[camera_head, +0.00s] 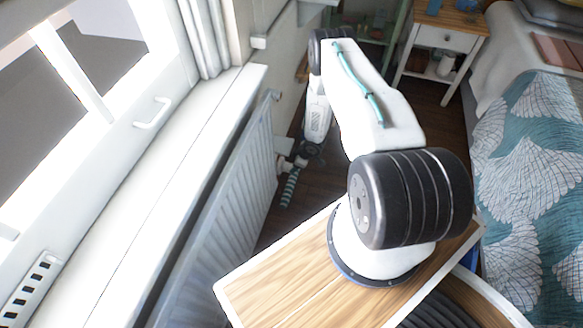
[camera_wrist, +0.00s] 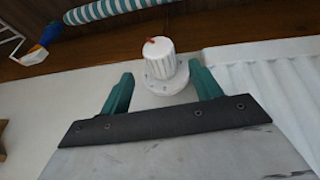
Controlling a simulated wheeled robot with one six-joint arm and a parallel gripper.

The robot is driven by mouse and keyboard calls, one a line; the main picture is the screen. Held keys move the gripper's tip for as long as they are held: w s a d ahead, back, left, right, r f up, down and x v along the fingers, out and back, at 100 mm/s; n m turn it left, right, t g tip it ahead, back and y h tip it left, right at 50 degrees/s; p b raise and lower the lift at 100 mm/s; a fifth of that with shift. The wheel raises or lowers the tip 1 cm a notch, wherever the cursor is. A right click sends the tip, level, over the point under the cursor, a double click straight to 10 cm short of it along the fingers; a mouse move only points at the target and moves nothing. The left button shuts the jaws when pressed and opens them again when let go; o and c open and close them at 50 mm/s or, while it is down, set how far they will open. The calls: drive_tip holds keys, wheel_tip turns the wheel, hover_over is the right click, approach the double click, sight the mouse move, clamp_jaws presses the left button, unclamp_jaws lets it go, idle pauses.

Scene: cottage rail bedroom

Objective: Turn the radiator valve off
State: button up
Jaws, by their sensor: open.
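The radiator valve (camera_wrist: 160,62) is a white ribbed knob with a small red mark on its top, on a round white flange. In the wrist view it sits at upper centre, at the gap between the two green fingertips of my gripper (camera_wrist: 161,73). The fingers are spread on either side of it, and I see a gap at each side. The white ribbed radiator (camera_wrist: 285,72) is to its right. In the head view the radiator (camera_head: 232,190) runs below the window sill; my gripper (camera_head: 290,163) is by its far end, and the knob there is too small to tell.
A teal-and-white striped roll (camera_head: 290,187) lies near the radiator's far end. A blue and orange item (camera_wrist: 36,54) is at upper left in the wrist view. The bed (camera_head: 530,170) and nightstand (camera_head: 440,40) stand to the right, with dark floor between.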

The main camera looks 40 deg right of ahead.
sight(291, 166)
drive_tip(key=x, duration=0.6)
drive_tip(key=shift+w+f, duration=0.1)
drive_tip(key=shift+c, duration=0.3)
drive_tip(key=c, duration=0.9)
